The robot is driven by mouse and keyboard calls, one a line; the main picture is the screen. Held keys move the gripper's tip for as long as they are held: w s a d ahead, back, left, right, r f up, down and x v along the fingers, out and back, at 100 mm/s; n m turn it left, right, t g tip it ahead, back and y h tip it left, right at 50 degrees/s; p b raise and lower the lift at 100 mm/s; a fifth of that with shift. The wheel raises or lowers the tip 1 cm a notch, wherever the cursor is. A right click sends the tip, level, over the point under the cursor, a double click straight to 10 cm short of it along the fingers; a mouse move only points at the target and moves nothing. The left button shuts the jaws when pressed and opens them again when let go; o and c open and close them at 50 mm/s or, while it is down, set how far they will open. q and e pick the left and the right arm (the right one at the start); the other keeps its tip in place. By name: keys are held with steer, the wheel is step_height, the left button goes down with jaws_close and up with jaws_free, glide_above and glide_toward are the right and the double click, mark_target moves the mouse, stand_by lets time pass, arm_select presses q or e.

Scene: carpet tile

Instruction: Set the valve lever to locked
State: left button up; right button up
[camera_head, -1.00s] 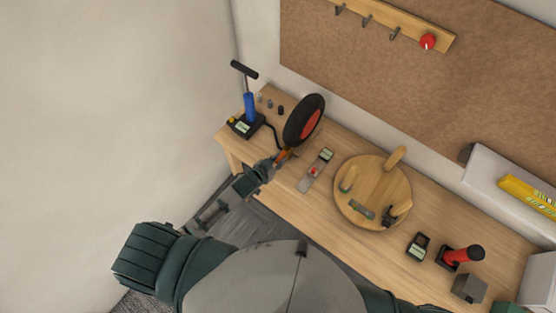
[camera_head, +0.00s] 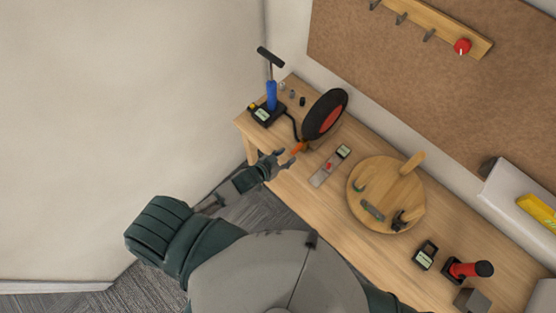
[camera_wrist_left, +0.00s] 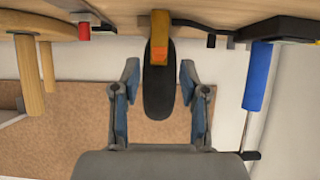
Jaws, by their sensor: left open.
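An orange lever (camera_head: 297,149) sits at the lower edge of a black wheel with a red centre (camera_head: 325,113), which stands on the wooden table. A black hose runs there from a blue pump (camera_head: 271,95). My left gripper (camera_head: 283,160) is open and empty just short of the lever, at its lower left. In the left wrist view, the gripper's fingers (camera_wrist_left: 160,72) spread either side of the black wheel (camera_wrist_left: 159,90), seen edge-on, with the orange lever (camera_wrist_left: 159,50) ahead between them. I cannot read the lever's setting. My right gripper is out of view.
A grey plate with a red part (camera_head: 329,168) lies right of the lever. A round wooden board (camera_head: 376,215) carries small parts. Further right are a dark meter (camera_head: 425,255) and a red-handled device (camera_head: 470,268). Bare tabletop (camera_head: 325,205) shows along the front edge.

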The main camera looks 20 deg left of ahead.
arm_select(q)
steer(key=v, duration=0.5)
steer(key=shift+s+a+r, duration=0.1)
steer(key=shift+s, duration=0.1)
steer(key=s+a+f+n+g+y+b, duration=0.1)
steer(key=s+a+f+g, duration=0.15)
steer(key=f, duration=0.85)
steer(key=s+a+f+g+y+b, duration=0.1)
steer(key=s+a+f, duration=0.15)
steer(key=f, duration=0.85)
steer(key=s+a+f+n+g+y+b, duration=0.15)
steer(key=a+f, duration=0.25)
steer(key=f, duration=0.7)
steer(key=s+d+f+g, duration=0.1)
steer(key=s+f+g, duration=0.1)
steer(key=s+f, duration=0.7)
steer(key=s+d+f+g+b, duration=0.1)
steer(key=s+f+g, duration=0.2)
steer(key=s+f, duration=0.7)
steer(key=s+m, duration=0.1)
steer(key=s, duration=0.7)
steer(key=shift+d+y, duration=0.35)
steer(key=shift+d, duration=0.05)
